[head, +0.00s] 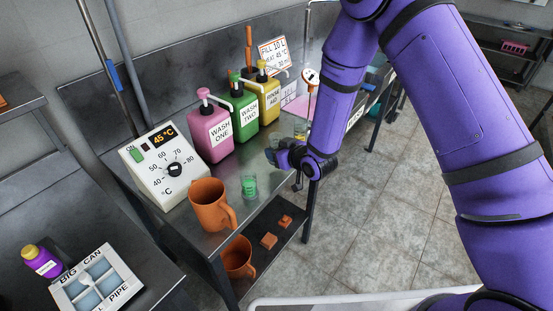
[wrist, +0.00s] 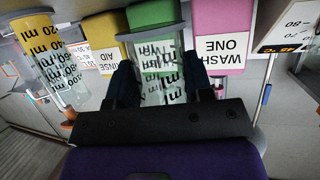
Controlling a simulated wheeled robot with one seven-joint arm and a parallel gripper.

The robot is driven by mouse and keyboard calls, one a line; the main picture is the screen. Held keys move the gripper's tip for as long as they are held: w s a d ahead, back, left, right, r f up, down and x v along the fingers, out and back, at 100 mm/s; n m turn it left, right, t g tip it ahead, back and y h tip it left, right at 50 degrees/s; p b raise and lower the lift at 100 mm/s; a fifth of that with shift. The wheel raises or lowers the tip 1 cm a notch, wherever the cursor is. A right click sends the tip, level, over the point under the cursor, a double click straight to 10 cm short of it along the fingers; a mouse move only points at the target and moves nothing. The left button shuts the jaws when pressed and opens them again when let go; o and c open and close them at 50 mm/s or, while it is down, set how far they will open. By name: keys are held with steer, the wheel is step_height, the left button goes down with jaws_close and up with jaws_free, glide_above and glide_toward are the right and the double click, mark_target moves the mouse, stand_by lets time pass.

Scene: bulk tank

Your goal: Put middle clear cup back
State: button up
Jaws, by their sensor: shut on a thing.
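My gripper (head: 289,158) is in front of the bottles at the bench's front edge, shut on a clear cup with ml marks. That cup (wrist: 160,85) shows between the fingers in the upside-down wrist view, with the green bottle behind it. It is mostly hidden in the head view, so I cannot tell whether it touches the bench. A second clear cup (wrist: 58,62) stands by the rinse aid side; it shows faintly behind my gripper in the head view (head: 300,131). A third cup (head: 249,186), with a green tint, stands on the bench near the orange jug.
The pink WASH ONE (head: 209,133), green WASH TWO (head: 240,112) and yellow RINSE AID (head: 267,97) bottles stand along the back. A temperature box (head: 163,165) and an orange jug (head: 209,205) stand left on the bench (head: 236,215). Another jug (head: 238,257) is below.

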steer(key=shift+a+f, duration=0.15)
steer(key=shift+f, duration=1.65)
steer(key=shift+f, duration=0.15)
steer(key=o, duration=0.9)
steer(key=shift+o, duration=0.2)
